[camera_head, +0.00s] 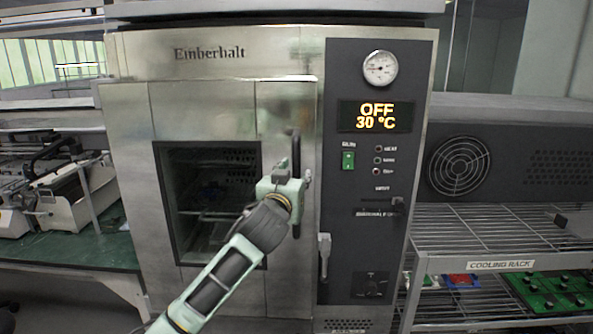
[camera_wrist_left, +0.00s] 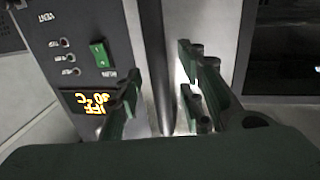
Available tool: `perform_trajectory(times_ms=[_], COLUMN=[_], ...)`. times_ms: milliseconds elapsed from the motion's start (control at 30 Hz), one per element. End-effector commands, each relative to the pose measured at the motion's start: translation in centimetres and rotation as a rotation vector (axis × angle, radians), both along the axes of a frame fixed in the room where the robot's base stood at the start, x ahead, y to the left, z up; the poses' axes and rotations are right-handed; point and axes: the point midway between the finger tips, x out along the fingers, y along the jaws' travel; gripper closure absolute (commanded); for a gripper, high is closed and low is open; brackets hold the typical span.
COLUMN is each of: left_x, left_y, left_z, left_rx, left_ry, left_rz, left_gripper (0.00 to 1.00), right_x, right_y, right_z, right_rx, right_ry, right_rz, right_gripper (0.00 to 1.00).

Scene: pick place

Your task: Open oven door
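The oven (camera_head: 210,62) is a steel cabinet marked Emberhalt. Its door (camera_head: 200,110) has a dark window (camera_head: 205,215) and looks shut against the body. The dark vertical door handle (camera_head: 296,146) runs along the door's right side; it also shows in the left wrist view (camera_wrist_left: 153,50). My left gripper (camera_head: 294,182) is at the handle, and its palm hides part of the bar. In the left wrist view its green fingers (camera_wrist_left: 160,100) are apart, one on each side of the handle. I cannot tell whether they touch it. My right gripper is not in view.
The control panel (camera_head: 340,230) right of the door has a display (camera_head: 375,116) reading OFF, 30 °C, and a green switch (camera_head: 348,160). A wire cooling rack (camera_head: 480,264) stands at the right. A green table (camera_head: 80,250) with equipment stands at the left.

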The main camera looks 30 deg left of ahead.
Motion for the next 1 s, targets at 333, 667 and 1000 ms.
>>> perform_trajectory(times_ms=[333,667,1000], left_x=[1.7,1.6,1.6], left_y=[0.6,0.6,0.6], left_z=[0.0,-0.1,-0.1], left_rx=[0.0,0.0,0.0], left_ry=[0.0,0.0,0.001], left_rz=[-0.001,-0.001,-0.001], left_gripper=[0.64,0.8,1.0], right_x=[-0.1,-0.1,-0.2], right_y=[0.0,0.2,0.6], right_z=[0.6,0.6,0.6], right_rx=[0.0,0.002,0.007], right_ry=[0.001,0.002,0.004], right_rz=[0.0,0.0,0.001], right_gripper=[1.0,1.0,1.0])
